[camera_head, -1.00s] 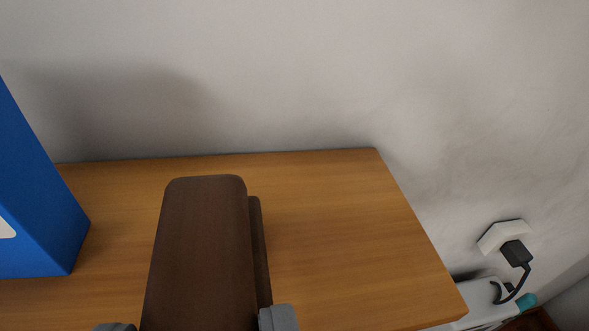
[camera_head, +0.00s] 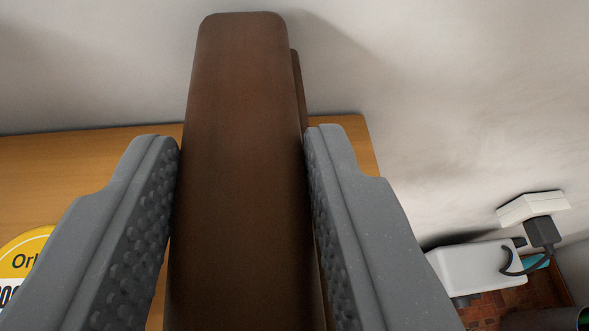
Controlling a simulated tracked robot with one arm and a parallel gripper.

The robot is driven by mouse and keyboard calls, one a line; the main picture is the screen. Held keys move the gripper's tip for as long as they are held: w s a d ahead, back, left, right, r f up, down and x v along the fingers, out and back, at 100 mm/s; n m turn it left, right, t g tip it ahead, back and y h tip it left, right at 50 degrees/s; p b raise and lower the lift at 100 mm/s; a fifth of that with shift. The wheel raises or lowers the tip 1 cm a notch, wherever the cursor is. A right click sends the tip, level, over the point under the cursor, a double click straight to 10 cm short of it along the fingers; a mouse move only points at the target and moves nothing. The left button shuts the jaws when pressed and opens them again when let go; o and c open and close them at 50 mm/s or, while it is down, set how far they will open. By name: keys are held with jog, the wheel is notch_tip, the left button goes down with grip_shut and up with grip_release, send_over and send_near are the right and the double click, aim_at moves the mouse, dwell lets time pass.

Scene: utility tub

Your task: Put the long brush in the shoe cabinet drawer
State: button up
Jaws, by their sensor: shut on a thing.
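The long brush (camera_head: 237,70) is dark brown, with a flat rounded back and a second brown layer showing along its right side. My gripper (camera_head: 243,138) has its two grey ridged fingers on either side of the brush and is shut on it. The brush points away from me, and its far end shows against the wall, past the back edge of the wooden top. I cannot tell how far it is above the top. No shoe cabinet drawer can be made out.
A wooden top (camera_head: 60,165) lies under the gripper against a pale wall (camera_head: 440,80). A yellow round label (camera_head: 22,255) shows at lower left. At right are a wall socket (camera_head: 533,207) with a black plug and a white box (camera_head: 478,268) above a reddish floor.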

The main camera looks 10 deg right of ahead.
aim_at(253, 253)
jog(key=shift+f+p, duration=0.65)
jog(key=shift+f, duration=1.1)
jog(key=o, duration=1)
jog(key=shift+f, duration=0.1)
